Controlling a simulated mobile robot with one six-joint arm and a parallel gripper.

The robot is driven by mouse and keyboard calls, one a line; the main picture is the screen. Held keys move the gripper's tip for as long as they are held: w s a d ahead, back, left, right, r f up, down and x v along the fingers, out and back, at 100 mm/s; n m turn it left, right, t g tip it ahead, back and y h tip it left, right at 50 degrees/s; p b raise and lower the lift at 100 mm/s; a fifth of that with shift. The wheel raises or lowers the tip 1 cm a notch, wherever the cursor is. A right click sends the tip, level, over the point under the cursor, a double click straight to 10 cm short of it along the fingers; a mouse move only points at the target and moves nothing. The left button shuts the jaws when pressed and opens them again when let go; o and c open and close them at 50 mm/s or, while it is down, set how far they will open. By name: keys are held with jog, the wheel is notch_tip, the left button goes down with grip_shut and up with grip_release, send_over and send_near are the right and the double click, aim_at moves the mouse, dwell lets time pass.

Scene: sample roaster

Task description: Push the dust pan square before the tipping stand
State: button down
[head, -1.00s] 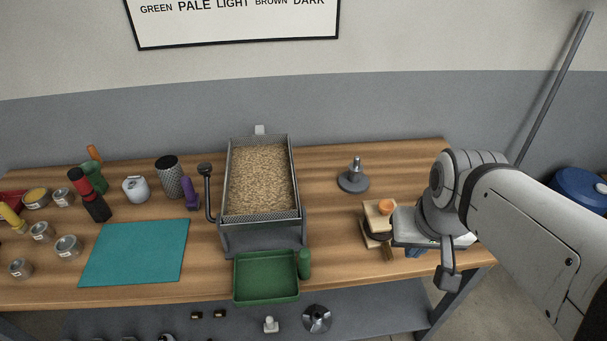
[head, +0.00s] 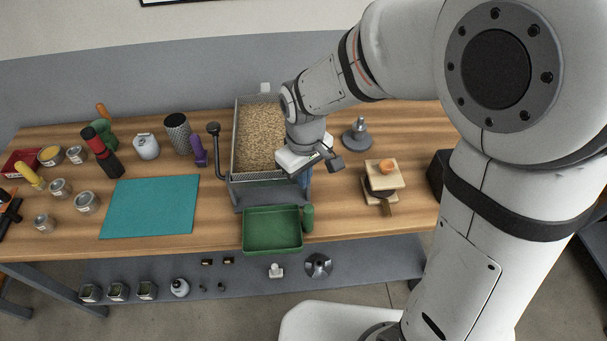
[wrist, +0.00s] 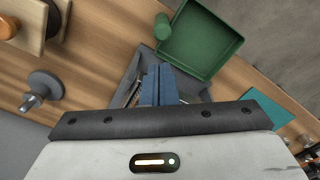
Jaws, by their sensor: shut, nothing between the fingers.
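The green dust pan (head: 272,248) lies at the table's front edge, before the grey tipping stand (head: 240,197), and its front seems to reach past the edge. Its green grip (head: 308,218) is on its right side. The wrist view shows the pan (wrist: 203,40) and grip (wrist: 162,27) beyond my fingertips. The stand bears a mesh tray of beans (head: 258,140). My gripper (head: 304,182) is shut and empty, with blue fingers over the stand's right front part, apart from the pan. In the wrist view the fingers (wrist: 159,70) hide part of the stand (wrist: 138,65).
A wooden block stack with an orange knob (head: 387,167) and a brush stands right of the pan. A grey tamper-like piece (head: 357,135) is behind it. A teal mat (head: 150,208) lies to the left. A black lever (head: 214,150) rises at the stand's left.

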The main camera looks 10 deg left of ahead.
aim_at(304, 208)
jog(key=f, duration=0.3)
jog(key=a+f, duration=0.1)
jog(key=f, duration=0.3)
jog(key=f+p, duration=0.1)
jog(key=f, duration=0.2)
jog(key=shift+a+f, duration=0.15)
jog(key=shift+f, duration=0.15)
jog(key=shift+s, duration=0.1)
jog(key=shift+s+d+f+b, duration=0.15)
jog(key=shift+s+d+b, duration=0.2)
jog(key=shift+d+b, duration=0.15)
jog(key=shift+s+d, duration=0.15)
